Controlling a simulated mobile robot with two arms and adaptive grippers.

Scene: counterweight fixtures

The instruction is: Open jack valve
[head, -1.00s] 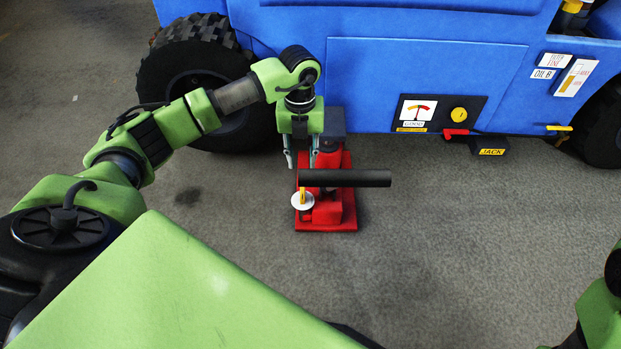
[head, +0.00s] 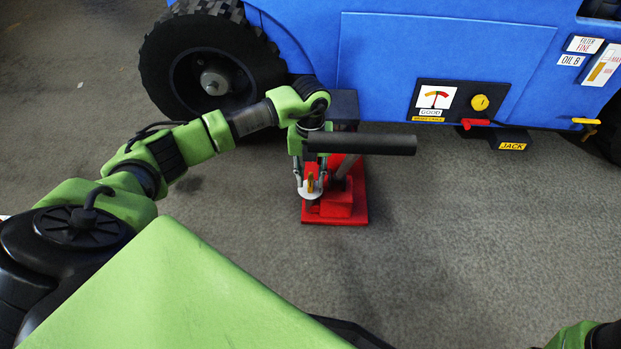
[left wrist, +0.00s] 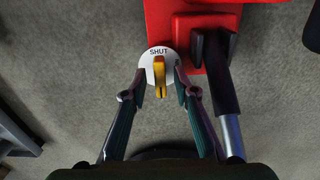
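The red jack (head: 335,208) stands on the floor beside the blue vehicle. Its valve is a white disc (head: 309,192) with a yellow lever (head: 311,183). In the left wrist view the disc (left wrist: 150,60) reads SHUT, and the yellow lever (left wrist: 159,74) points down the picture. My left gripper (head: 308,188) reaches down at the valve. Its fingers (left wrist: 160,84) are apart, one on each side of the disc and lever, with a gap to the lever. The right gripper is out of view; only part of my right arm shows at the lower right corner.
The jack's black-gripped handle (head: 362,145) sticks out to the right, close beside the fingers in the wrist view (left wrist: 217,75). The vehicle (head: 440,50), its tyre (head: 165,65) and a panel with a red lever (head: 476,123) stand behind. Floor to the right is clear.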

